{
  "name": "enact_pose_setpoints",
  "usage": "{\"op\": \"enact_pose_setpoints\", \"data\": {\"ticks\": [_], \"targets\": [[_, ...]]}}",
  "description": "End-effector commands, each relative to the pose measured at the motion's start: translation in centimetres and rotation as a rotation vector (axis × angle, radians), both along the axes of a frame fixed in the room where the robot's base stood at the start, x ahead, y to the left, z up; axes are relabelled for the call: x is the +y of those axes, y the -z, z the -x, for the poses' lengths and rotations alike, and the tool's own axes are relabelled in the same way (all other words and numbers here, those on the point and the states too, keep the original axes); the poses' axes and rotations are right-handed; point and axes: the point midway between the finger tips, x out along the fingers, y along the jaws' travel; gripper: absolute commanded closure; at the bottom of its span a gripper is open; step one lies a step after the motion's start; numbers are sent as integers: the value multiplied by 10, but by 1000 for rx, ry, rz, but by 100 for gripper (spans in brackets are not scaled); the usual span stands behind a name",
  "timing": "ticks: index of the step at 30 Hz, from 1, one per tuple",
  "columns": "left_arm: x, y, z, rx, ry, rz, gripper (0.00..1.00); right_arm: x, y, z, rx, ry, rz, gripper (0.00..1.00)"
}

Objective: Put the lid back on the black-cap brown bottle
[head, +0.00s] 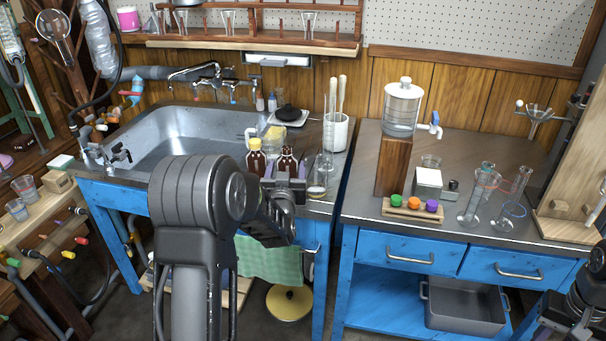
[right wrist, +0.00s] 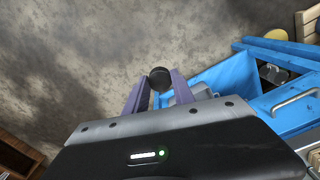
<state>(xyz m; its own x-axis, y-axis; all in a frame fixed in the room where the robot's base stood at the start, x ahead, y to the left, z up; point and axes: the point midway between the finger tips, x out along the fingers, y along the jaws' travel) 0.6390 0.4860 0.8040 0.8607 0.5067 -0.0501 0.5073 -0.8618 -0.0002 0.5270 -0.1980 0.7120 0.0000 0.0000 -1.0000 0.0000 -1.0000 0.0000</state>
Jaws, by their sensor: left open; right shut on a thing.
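The brown bottle (head: 287,160) with a white label stands upright on the counter right of the sink. Its lower part is hidden by my left gripper (head: 285,170), which is open with its purple fingers on either side of the bottle; I cannot tell whether they touch it. My right gripper (right wrist: 158,88) is shut on a small round black lid (right wrist: 160,77), held at the fingertips above the floor. In the head view only part of the right arm shows, at the bottom right corner, far from the bottle.
A second brown bottle (head: 256,159) with a yellow cap stands close left of the first. A white crock (head: 338,132) with tools stands behind right. The sink (head: 190,140) is at left. The right bench holds glass cylinders (head: 474,205) and a rack of coloured stoppers (head: 412,208).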

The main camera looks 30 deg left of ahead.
Motion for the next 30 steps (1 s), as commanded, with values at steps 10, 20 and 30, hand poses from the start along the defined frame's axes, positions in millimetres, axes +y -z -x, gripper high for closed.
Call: {"op": "enact_pose_setpoints", "data": {"ticks": [10, 20, 30], "targets": [[0, 0, 0, 0, 0, 0, 58, 0, 0, 0, 0, 0, 0, 100], [0, 0, 0, 0, 0, 0, 85, 0, 0, 0, 0, 0, 0, 100], [0, -1, 0, -2, 0, -1, 100, 0, 0, 0, 0, 0, 0, 100]]}}
